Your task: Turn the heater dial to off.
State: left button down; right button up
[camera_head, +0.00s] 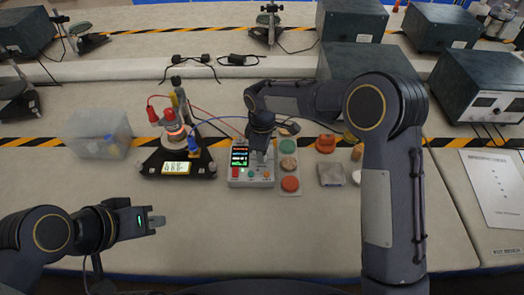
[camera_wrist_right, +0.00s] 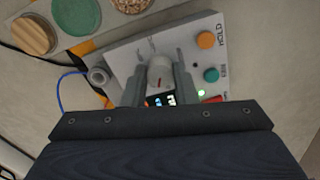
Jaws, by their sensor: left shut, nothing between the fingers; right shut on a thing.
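The grey control box (camera_head: 265,181) sits mid-table with a lit screen (camera_head: 239,157) and coloured buttons. In the right wrist view, its pale grey dial (camera_wrist_right: 159,72) with a short red mark stands between the fingers of my right gripper (camera_wrist_right: 160,66). That gripper is shut on the dial. In the head view, my right gripper (camera_head: 261,158) comes down over the box and hides the dial. The printed marks around the dial are too small to read. My left gripper (camera_head: 157,221) is shut and empty, above the table at the lower left.
A black triangular apparatus (camera_head: 150,167) with a glowing top stands left of the box, joined by wires. A clear bin (camera_head: 101,134) is further left. A tray with round coloured discs (camera_head: 290,184) lies close right of the box. The front table is clear.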

jog(key=n, duration=0.4)
jog(key=shift+w+n, duration=0.1)
jog(key=shift+n, duration=0.3)
dwell(0.4)
jog(key=o, duration=1)
jog(key=shift+r, duration=3.95)
